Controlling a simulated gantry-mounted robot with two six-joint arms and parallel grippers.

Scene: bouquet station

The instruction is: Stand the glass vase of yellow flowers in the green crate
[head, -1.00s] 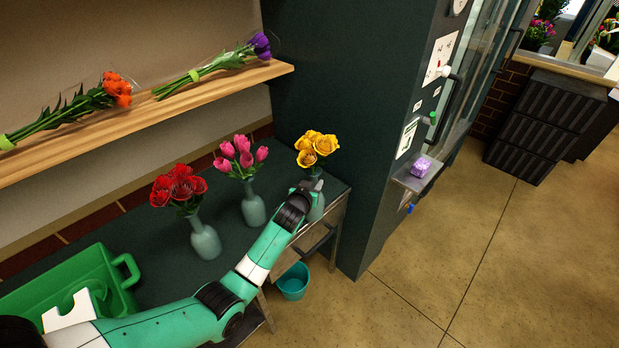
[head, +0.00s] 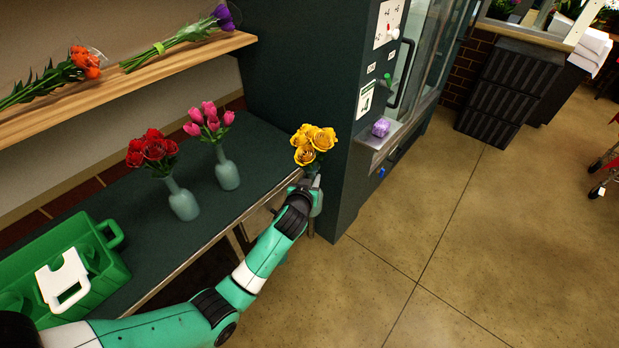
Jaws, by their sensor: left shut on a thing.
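The yellow flowers (head: 314,145) show at the end of my left arm, in front of the dark cabinet's corner. My left gripper (head: 312,183) is shut on their glass vase, which is mostly hidden behind the gripper. The vase appears to be held out past the front edge of the dark counter. The green crate (head: 112,262) sits on the counter at the lower left, with a white piece at its front side. Its inside is only partly visible. My right gripper is not in view.
A vase of red flowers (head: 183,203) and a vase of pink flowers (head: 227,172) stand on the counter (head: 255,150) between the crate and my left gripper. A wooden shelf (head: 180,62) with wrapped bouquets hangs above. Open floor (head: 420,260) lies to the right.

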